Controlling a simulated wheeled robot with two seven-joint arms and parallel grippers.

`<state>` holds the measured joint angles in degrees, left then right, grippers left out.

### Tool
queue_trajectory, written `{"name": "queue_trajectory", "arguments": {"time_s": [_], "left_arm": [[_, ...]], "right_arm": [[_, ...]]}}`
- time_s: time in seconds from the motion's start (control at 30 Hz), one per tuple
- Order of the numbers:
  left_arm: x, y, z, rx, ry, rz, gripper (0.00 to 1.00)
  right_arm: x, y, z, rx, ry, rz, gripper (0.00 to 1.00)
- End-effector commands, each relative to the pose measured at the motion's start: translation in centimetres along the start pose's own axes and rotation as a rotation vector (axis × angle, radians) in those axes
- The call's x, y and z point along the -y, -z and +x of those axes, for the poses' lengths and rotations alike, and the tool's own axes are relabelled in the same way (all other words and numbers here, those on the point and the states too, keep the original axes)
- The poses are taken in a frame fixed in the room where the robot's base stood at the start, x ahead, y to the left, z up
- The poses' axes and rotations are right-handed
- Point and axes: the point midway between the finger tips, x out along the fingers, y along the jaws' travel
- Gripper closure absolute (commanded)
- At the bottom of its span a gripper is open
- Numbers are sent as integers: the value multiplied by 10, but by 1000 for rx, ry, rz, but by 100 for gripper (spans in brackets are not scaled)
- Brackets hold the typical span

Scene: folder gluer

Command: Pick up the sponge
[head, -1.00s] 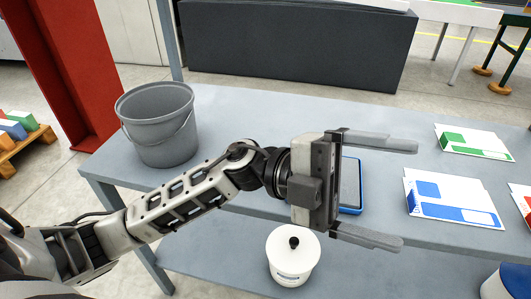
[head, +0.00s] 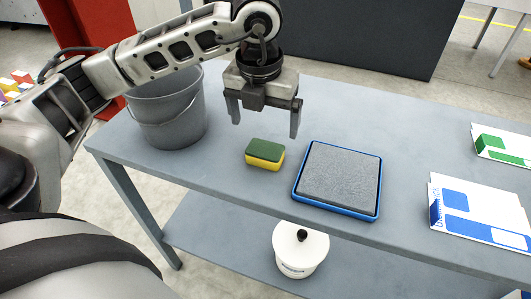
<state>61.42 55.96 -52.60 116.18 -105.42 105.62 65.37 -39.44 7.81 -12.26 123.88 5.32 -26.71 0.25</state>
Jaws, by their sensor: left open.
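The sponge (head: 265,154), green on top and yellow below, lies flat on the grey table (head: 225,180) between the bucket and a blue-rimmed tray. My left gripper (head: 265,128) is open and empty, with its fingers pointing down. It is above and slightly behind the sponge in the head view, and apart from it. The whole top of the sponge shows. My right gripper is not in view.
A grey bucket (head: 165,125) stands left of the sponge, partly behind my left arm. The blue tray with a grey pad (head: 340,176) lies close on the right. Printed cartons (head: 475,212) lie farther right. A white lidded pot (head: 299,262) stands on the lower shelf.

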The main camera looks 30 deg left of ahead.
Motion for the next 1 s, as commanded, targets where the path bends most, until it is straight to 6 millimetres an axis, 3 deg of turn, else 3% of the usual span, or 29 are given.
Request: {"name": "queue_trajectory", "arguments": {"time_s": [0.1,0.37,0.63,0.97,1.0], "left_arm": [[0,0,21,-3,-1,0,6],[0,1,39,-2,0,2,6],[-1,4,78,-3,1,2,6],[-1,3,85,0,2,3,6],[-1,3,85,0,2,3,18]], "right_arm": [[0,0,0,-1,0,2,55],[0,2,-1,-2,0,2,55],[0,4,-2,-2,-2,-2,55],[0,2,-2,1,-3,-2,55],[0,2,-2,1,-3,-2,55]]}}
